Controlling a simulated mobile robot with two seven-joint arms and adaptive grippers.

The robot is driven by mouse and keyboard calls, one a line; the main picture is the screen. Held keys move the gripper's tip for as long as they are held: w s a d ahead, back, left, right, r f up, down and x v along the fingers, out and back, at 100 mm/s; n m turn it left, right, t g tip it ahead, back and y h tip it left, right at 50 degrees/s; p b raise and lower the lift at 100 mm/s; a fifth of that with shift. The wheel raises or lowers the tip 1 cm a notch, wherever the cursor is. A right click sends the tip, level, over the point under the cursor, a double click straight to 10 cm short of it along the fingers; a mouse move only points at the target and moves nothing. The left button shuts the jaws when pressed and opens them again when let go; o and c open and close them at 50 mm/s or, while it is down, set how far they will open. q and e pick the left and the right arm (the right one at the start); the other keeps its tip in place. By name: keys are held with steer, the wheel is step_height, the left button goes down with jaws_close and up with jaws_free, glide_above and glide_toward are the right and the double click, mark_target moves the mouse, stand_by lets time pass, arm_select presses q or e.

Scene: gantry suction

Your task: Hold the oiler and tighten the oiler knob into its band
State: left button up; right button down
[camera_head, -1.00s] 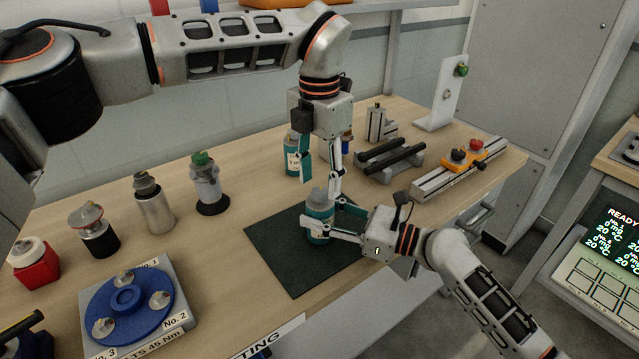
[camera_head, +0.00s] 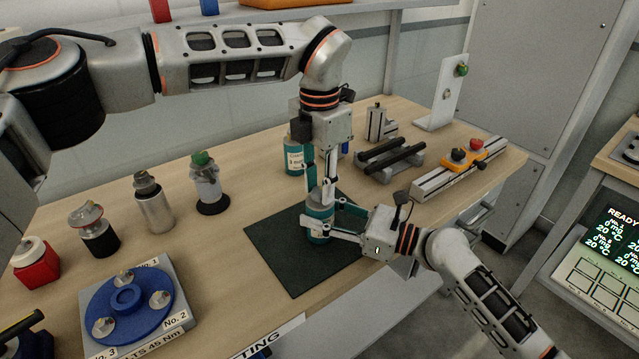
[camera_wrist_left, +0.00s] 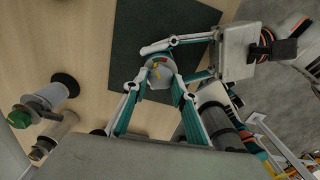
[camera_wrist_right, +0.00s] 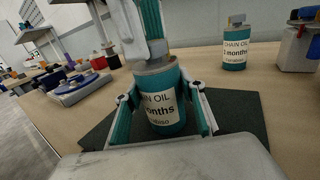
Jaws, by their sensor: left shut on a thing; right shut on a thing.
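The oiler (camera_head: 319,222) is a teal can with a grey top and a white label. It stands upright on a dark mat. My right gripper (camera_head: 324,222) is shut around its body from the right; the right wrist view shows a finger on each side of the can (camera_wrist_right: 163,108). My left gripper (camera_head: 321,186) points down from above, shut on the grey oiler knob at the can's top. The left wrist view shows the knob (camera_wrist_left: 158,72) between the fingertips, with small yellow, red and green marks beside it. The fingers partly hide the knob in the head view.
A second teal oil can (camera_head: 294,158) stands just behind the left gripper. Several bottles and a blue round fixture (camera_head: 128,300) stand on the left. Black bars (camera_head: 390,154) and a rail fixture (camera_head: 445,180) lie on the right. The dark mat's (camera_head: 285,262) front part is clear.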

mark_target(319, 190)
arm_select(q)
steer(key=shift+m, duration=0.6)
steer(key=o, duration=1.1)
steer(key=shift+r, duration=0.1)
step_height(319, 190, up, 12)
steer(key=shift+f, duration=0.1)
arm_select(e)
steer(key=c, duration=1.2)
jaws_free()
